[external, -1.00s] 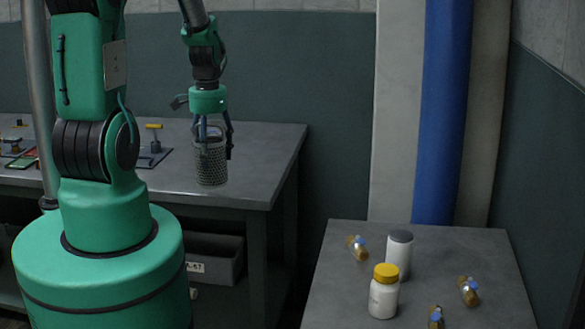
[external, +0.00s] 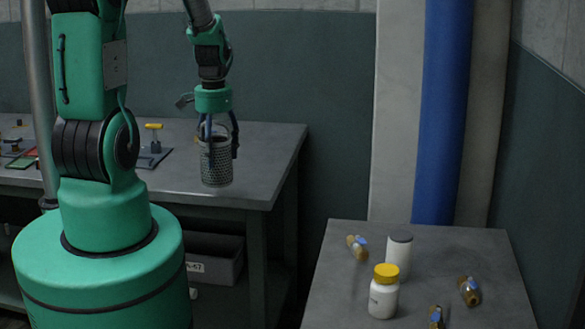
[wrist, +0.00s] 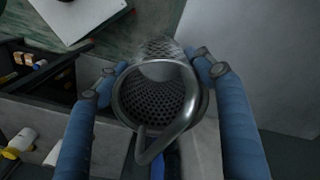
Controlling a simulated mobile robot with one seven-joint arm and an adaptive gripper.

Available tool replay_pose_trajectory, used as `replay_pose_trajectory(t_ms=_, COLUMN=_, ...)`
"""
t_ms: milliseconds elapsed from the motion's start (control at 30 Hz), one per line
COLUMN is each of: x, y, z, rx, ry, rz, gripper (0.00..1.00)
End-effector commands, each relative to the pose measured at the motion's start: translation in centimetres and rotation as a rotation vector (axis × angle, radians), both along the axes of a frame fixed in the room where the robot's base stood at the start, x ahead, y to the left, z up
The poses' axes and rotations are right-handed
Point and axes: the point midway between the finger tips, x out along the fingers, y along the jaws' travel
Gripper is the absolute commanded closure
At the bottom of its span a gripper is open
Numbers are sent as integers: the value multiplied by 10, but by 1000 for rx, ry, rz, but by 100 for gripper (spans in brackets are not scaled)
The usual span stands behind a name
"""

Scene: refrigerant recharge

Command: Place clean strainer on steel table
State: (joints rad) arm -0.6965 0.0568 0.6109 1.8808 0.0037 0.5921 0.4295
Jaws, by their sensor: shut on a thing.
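The strainer (external: 217,164) is a grey perforated metal cylinder, held upright. In the wrist view the strainer (wrist: 160,95) shows its open round rim, the holes inside and a curved metal handle. My gripper (external: 220,148) is shut on it, with one blue finger on each side near the top. In the external view it appears in front of the right end of the grey table (external: 265,165) at the back. I cannot tell whether its bottom touches the top. A second grey table (external: 335,290) stands at the front right.
The front right table bears a yellow-capped white bottle (external: 384,292), a grey-capped white canister (external: 398,252) and several brass fittings (external: 469,291). A yellow-handled part (external: 154,138) stands left on the back table. A bin (external: 215,258) sits below. A blue pipe (external: 442,110) rises behind.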

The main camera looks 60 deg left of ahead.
Motion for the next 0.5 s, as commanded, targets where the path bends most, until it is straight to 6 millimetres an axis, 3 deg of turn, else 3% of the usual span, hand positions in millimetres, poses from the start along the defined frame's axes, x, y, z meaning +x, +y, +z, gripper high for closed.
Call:
replay_pose_trajectory(t_ms=267, x=53, y=-28, z=4, rx=0, ry=0, rz=-138, gripper=64)
replay_pose_trajectory(t_ms=500, x=114, y=-70, z=9, rx=0, ry=0, rz=-305, gripper=64)
